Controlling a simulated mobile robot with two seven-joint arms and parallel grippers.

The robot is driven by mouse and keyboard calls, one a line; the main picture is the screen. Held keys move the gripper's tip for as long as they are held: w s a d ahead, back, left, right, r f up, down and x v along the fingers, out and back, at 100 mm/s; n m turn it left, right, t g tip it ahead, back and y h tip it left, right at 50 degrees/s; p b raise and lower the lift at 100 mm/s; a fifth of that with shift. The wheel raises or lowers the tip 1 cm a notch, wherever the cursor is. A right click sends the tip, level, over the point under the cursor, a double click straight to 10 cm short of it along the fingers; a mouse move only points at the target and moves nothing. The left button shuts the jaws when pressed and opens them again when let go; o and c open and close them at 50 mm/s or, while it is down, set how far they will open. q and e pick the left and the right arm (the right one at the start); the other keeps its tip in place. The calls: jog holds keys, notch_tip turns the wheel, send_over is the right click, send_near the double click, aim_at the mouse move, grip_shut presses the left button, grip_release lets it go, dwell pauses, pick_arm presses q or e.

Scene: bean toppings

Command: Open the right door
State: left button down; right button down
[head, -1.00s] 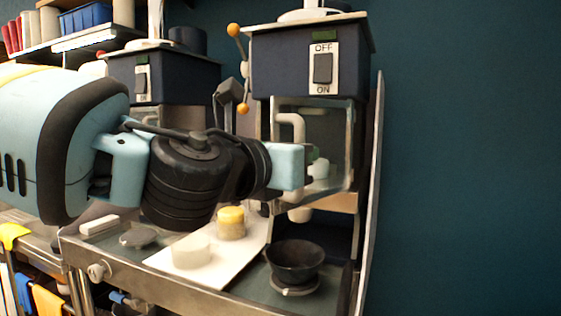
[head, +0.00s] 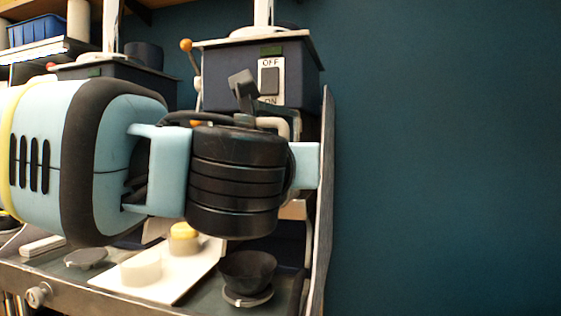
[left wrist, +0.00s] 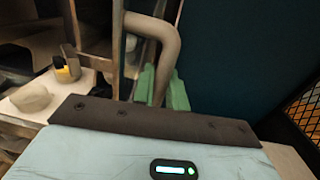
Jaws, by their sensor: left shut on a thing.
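The right machine is a dark blue box (head: 222,82) with an OFF/ON switch (head: 270,80). My left arm covers most of its front in the head view. A beige curved door handle shows partly above the arm (head: 276,124) and clearly in the left wrist view (left wrist: 165,45). It joins a metal door frame (left wrist: 117,50). My left gripper's green fingers (left wrist: 162,90) are shut around the handle's lower part. The gripper's fingertips are hidden in the head view. How far the door stands open cannot be told. My right gripper is not in view.
A thin upright panel (head: 322,215) edges the machine on the right. A plain teal wall lies beyond.

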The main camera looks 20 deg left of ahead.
pick_arm(q)
jog(key=shift+r, duration=0.1)
jog(key=c, duration=1.8)
grip_release()
jog(key=s, duration=0.2)
jog(key=s+d, duration=0.1)
jog(key=s, duration=0.2)
jog(key=s+b, duration=0.1)
jog(key=s, duration=0.1)
jog(key=shift+s+d, duration=0.15)
jog(key=shift+s, duration=0.15)
